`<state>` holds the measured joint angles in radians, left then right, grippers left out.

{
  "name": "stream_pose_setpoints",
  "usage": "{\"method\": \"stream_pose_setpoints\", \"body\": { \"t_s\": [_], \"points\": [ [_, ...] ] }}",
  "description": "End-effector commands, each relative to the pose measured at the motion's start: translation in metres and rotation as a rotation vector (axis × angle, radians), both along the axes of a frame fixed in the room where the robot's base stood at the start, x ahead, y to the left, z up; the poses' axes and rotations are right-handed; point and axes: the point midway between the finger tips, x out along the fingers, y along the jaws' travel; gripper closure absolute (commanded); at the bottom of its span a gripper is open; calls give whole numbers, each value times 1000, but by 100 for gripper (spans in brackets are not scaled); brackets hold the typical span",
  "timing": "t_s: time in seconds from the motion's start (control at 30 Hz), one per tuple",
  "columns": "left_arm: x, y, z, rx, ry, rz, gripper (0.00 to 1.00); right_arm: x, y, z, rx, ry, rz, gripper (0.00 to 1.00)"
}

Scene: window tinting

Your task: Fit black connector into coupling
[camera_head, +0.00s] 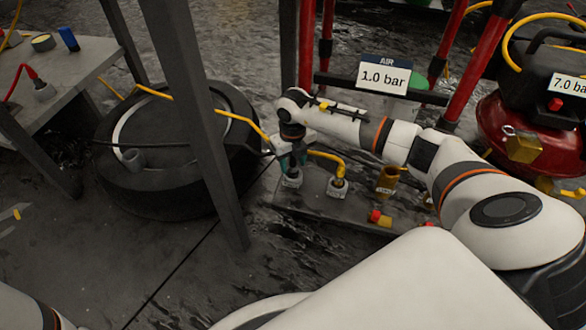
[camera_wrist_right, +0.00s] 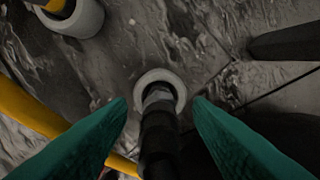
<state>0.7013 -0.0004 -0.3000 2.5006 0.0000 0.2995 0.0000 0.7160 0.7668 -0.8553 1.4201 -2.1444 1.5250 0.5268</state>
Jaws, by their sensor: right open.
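My right gripper (camera_head: 292,165) points down over the grey coupling (camera_head: 292,180) on the low board. In the right wrist view its two green fingers (camera_wrist_right: 160,112) stand apart, one on each side of the black connector (camera_wrist_right: 158,130), with gaps visible between. The connector's front end overlaps the mouth of the pale round coupling (camera_wrist_right: 179,80); how deep it sits I cannot tell. In the head view the connector is mostly hidden by the gripper. My left gripper is out of view; only a bit of my left arm shows at bottom left.
A second coupling (camera_head: 338,188) with a yellow hose (camera_head: 328,156) stands right beside it. A brass-coloured cup (camera_head: 387,180) and a red-and-yellow fitting (camera_head: 379,218) are further right. A tire (camera_head: 150,185), a grey post (camera_head: 205,120) and an AIR 1.0 bar sign (camera_head: 384,76) surround the board.

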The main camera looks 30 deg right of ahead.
Motion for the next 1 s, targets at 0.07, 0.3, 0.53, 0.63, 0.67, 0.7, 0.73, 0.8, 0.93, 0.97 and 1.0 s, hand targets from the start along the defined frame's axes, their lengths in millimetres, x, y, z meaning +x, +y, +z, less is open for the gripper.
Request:
{"method": "stream_pose_setpoints", "body": {
  "t_s": [0.07,0.3,0.53,0.63,0.67,0.7,0.73,0.8,0.93,0.97,1.0],
  "points": [
    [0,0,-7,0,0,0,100,0,0,-8,0,-1,0,53],
    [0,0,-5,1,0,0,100,0,0,-6,0,-1,0,57],
    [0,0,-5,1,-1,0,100,0,0,-6,0,-1,0,94],
    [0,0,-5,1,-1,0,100,0,0,-6,0,-1,0,100],
    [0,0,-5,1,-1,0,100,0,0,-6,0,-2,0,100],
    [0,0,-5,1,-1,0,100,0,0,-6,0,-2,0,100],
    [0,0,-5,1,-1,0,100,0,0,-6,0,-2,0,100],
    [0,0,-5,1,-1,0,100,0,0,-5,0,-2,0,100],
    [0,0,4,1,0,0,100,1,0,6,0,-3,0,100],
    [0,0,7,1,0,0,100,1,0,10,0,-3,0,100],
    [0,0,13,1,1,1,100,1,0,18,0,-4,0,100]
  ]
}}
